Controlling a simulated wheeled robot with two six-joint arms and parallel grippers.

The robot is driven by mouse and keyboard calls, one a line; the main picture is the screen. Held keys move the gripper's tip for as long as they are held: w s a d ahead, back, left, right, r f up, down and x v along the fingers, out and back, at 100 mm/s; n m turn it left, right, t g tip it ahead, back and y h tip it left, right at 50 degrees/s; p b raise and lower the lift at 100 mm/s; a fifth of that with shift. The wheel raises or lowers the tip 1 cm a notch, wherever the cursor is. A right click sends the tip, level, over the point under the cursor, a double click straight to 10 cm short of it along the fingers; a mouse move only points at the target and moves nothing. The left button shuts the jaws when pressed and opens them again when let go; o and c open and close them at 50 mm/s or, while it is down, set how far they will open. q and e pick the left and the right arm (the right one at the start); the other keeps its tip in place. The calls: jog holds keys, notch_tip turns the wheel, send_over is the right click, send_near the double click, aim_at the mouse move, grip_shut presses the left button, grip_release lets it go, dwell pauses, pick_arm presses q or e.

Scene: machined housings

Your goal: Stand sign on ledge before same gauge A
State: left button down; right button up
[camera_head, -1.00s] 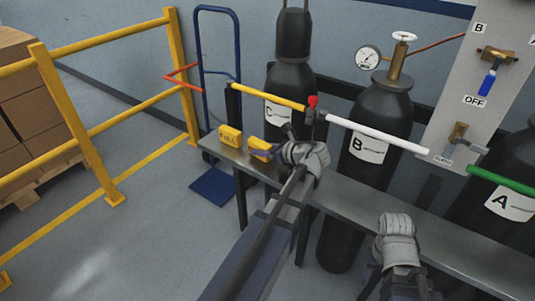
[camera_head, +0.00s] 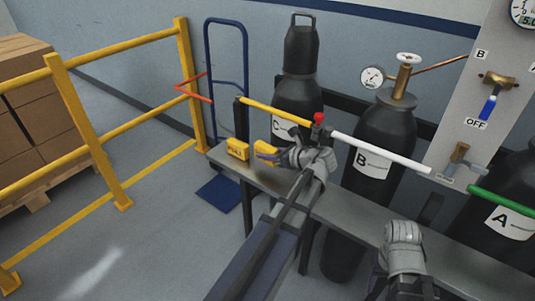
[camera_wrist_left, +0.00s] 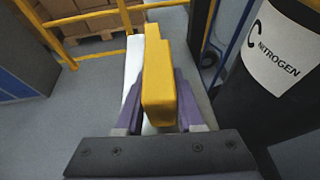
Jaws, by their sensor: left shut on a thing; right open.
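My left gripper (camera_head: 270,152) is shut on a yellow sign (camera_head: 264,146) above the left part of the grey ledge (camera_head: 348,212). In the left wrist view the sign (camera_wrist_left: 159,85) stands between the purple fingers. Another yellow sign (camera_head: 237,149), with dark lettering, stands on the ledge's left end. My right gripper (camera_head: 405,262) is open at the lower right, in front of the ledge; its fingertips are hard to make out. Cylinder A (camera_head: 510,222) is at the right edge. A gauge (camera_head: 525,12) on the panel is cut off by the top right corner.
Cylinders C (camera_head: 297,100) and B (camera_head: 385,135) stand behind the ledge; B carries a round gauge (camera_head: 372,77). Yellow, white and green bars run above it. A blue hand truck (camera_head: 207,80) and yellow railing (camera_head: 95,140) are left. The ledge's middle looks clear.

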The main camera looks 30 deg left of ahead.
aim_at(267, 147)
pick_arm(q)
notch_tip(267, 147, up, 6)
jog(key=p, duration=0.5)
